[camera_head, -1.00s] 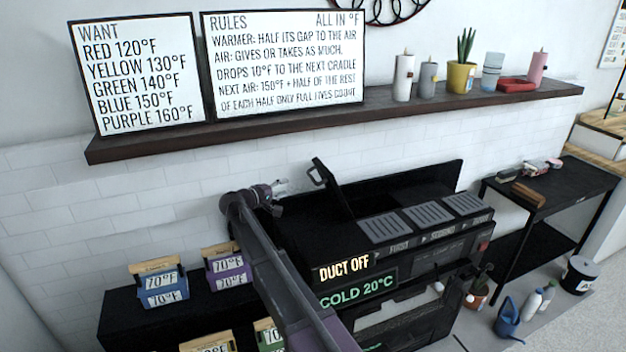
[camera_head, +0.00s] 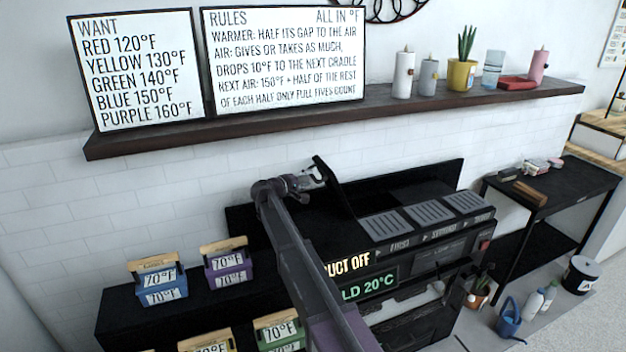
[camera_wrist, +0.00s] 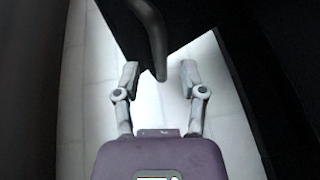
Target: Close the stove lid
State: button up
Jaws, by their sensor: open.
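The black stove (camera_head: 425,255) stands against the tiled wall in the head view. Its lid (camera_head: 340,190) is raised, tilted up at the stove's left part, with a curved handle at its top edge. My gripper (camera_head: 308,182) is at the lid's upper left, close to the handle. In the wrist view my gripper (camera_wrist: 159,75) is open, and the dark handle (camera_wrist: 152,35) reaches down between its two fingertips without clearly touching either. My arm hides part of the stove's front and its signs.
A dark shelf (camera_head: 330,117) with signs, candles and a plant runs above. Colored boxes marked 70°F, such as a blue one (camera_head: 158,282), stand on a low black stand at left. A black side table (camera_head: 560,185) is at right.

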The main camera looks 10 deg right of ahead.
aim_at(313, 175)
jog(key=shift+x, duration=1.55)
grip_shut()
